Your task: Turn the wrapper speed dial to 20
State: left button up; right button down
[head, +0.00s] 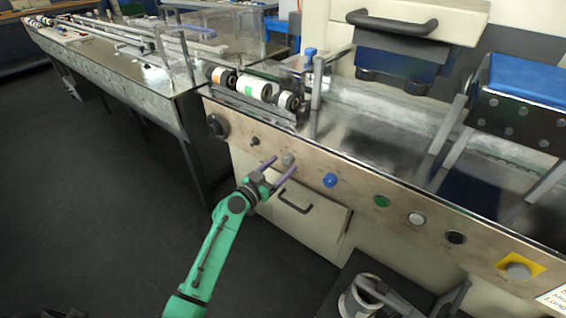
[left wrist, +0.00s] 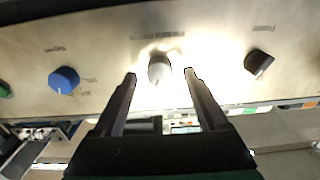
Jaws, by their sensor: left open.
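A row of controls runs along the machine's front panel. A small grey dial (head: 288,158) sits between a black knob (head: 255,141) and a blue knob (head: 330,180). My left gripper (head: 286,163) is open, with one finger on each side of the grey dial. In the left wrist view, the grey dial (left wrist: 159,67) shows just beyond and between the two fingertips (left wrist: 159,76), with a light mark on its rim. I cannot tell whether the fingers touch it. The label by the dial is too blurred to read. My right gripper is not in view.
Film rolls (head: 254,87) lie on top of the machine above the dials. Green (head: 382,201), white (head: 416,218) and black (head: 456,237) controls and a yellow-backed button (head: 517,270) continue right. A drawer handle (head: 295,202) is below the gripper. Open floor lies left.

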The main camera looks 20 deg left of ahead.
pick_arm(q)
jog(key=shift+w+d, duration=0.3)
jog(key=shift+w, duration=0.35)
grip_shut()
jog(key=shift+n, duration=0.4)
jog(key=n, duration=0.3)
jog(key=shift+n, duration=0.3)
jog(key=n, duration=0.5)
jog(key=shift+s+n, duration=0.1)
jog(key=shift+n, duration=0.2)
jog(key=n+p, duration=0.1)
jog(key=n, duration=0.4)
jog(key=shift+r, duration=0.1)
jog(key=shift+d+n+p, duration=0.1)
jog(key=shift+n+p, duration=0.3)
jog(key=shift+n, duration=2.1)
